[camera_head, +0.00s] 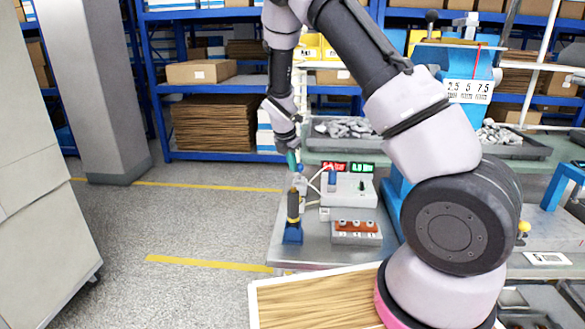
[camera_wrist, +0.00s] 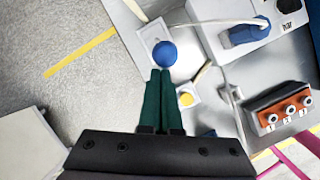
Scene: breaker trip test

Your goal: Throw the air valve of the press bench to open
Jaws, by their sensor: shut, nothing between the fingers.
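A round blue knob (camera_wrist: 165,54) on a pale square plate shows just beyond my fingertips in the wrist view; it looks like the air valve's handle, but no label is readable. In the head view a small blue knob (camera_head: 301,168) shows beside my fingertips, at the left rear of the press bench (camera_head: 285,255). My gripper (camera_head: 292,161) points down there, its green fingers together and empty. In the wrist view the fingertips (camera_wrist: 160,72) lie at the knob's near edge; I cannot tell whether they touch it. The valve's position is not clear.
A white box (camera_head: 352,191) with red and green displays stands right of my gripper. A dark and yellow tool stands in a blue holder (camera_head: 292,234) in front. An orange block with numbered sockets (camera_head: 356,227) is nearby. Pale cables run close by. Open floor lies left.

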